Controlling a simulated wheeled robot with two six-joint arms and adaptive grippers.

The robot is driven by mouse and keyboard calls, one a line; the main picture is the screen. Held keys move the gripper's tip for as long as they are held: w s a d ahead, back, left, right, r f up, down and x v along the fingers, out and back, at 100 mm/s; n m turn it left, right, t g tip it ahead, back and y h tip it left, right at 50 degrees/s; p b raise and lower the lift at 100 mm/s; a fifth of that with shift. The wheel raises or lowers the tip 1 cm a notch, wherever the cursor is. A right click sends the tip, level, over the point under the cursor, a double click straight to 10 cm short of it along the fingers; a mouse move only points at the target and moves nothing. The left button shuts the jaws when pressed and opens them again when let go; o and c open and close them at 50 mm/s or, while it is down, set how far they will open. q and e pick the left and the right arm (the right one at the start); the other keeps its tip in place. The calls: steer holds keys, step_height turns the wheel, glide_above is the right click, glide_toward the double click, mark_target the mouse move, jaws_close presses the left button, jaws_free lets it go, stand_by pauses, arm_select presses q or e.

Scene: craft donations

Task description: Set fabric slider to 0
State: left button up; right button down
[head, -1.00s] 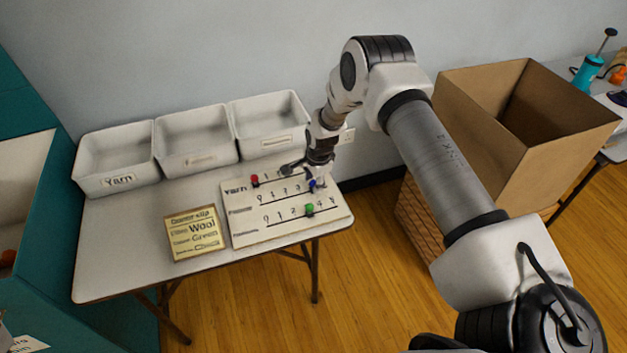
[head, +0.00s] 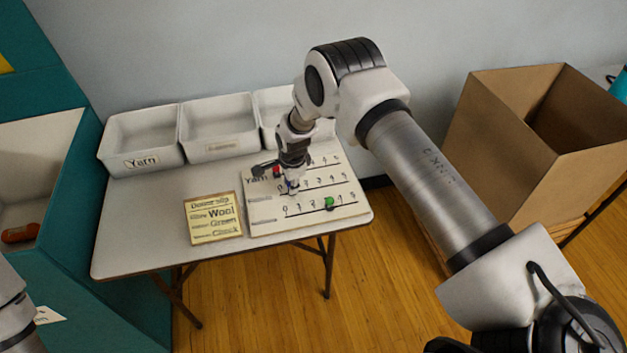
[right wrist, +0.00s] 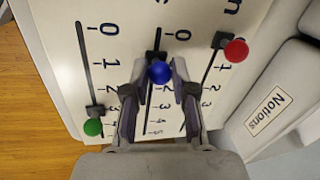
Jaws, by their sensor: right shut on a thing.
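The slider board (head: 262,222) lies on the table with three slider rows. The blue knob (right wrist: 159,72) is on the middle row, a little below the 0 (right wrist: 182,35) in the right wrist view, near where the 1 would be. My right gripper (head: 291,186) is shut on the blue knob; its fingers also show on both sides of it in the right wrist view (right wrist: 158,84). The gripper hides part of the middle row in the head view. My left gripper is out of view.
The red knob (right wrist: 236,50) and green knob (head: 329,203) sit on the neighbouring rows. A yellow donor slip (head: 213,219) lies left of the board. White bins (head: 140,142) line the back of the table. A cardboard box (head: 500,150) stands to the right.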

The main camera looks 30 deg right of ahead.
steer(key=a, duration=0.3)
steer(key=shift+w+a+b, duration=0.1)
steer(key=shift+w+b, duration=0.25)
steer(key=shift+b, duration=0.05)
steer(key=c, duration=1.2)
jaws_free()
steer(key=shift+o, duration=1.2)
steer(key=shift+a, duration=0.1)
steer(key=shift+w+a, duration=0.1)
steer(key=shift+a, duration=0.05)
